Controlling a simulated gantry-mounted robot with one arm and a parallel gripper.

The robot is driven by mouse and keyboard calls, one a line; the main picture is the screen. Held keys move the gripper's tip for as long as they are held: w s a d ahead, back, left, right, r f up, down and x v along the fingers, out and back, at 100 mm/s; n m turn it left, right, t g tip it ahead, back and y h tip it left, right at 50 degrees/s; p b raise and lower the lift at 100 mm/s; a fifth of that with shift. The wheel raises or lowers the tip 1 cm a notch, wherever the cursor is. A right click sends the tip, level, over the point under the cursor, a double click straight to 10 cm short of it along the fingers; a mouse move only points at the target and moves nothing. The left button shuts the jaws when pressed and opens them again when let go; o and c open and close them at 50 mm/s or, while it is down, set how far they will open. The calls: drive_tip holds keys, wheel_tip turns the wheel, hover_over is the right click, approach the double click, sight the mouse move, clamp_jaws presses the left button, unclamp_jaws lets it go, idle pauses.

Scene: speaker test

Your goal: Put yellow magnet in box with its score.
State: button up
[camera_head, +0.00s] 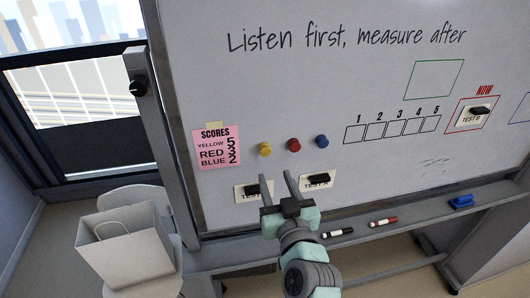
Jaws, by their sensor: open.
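The yellow magnet (264,149) is a round knob on the whiteboard, left of the red magnet (293,145) and blue magnet (321,142). A pink score note (216,147) left of them appears to read yellow 5, red 3, blue 2. A row of drawn boxes numbered 1 to 5 (391,130) lies right of the magnets and looks empty; box 5 (431,124) is at its right end. My gripper (276,181) is open and empty, its fingers pointing up, below the magnets and apart from them.
Two test cards, left (242,196) and right (327,184), each with a black piece, flank my gripper. Another card (470,119) sits under "NOW". A tray (365,218) with markers and a blue eraser (461,201) runs below. A bag (127,247) stands on a chair.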

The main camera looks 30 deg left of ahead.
sight(266, 152)
drive_tip(key=p+x, duration=0.2)
drive_tip(key=x, duration=0.5)
drive_tip(key=shift+w+a+f, duration=0.15)
drive_tip(key=shift+w+a, duration=0.1)
drive_tip(key=shift+w, duration=0.1)
drive_tip(key=shift+b+x, duration=0.45)
drive_tip(key=shift+x, duration=0.45)
clamp_jaws()
drive_tip(key=shift+b, duration=0.45)
drive_tip(key=shift+r, duration=0.2)
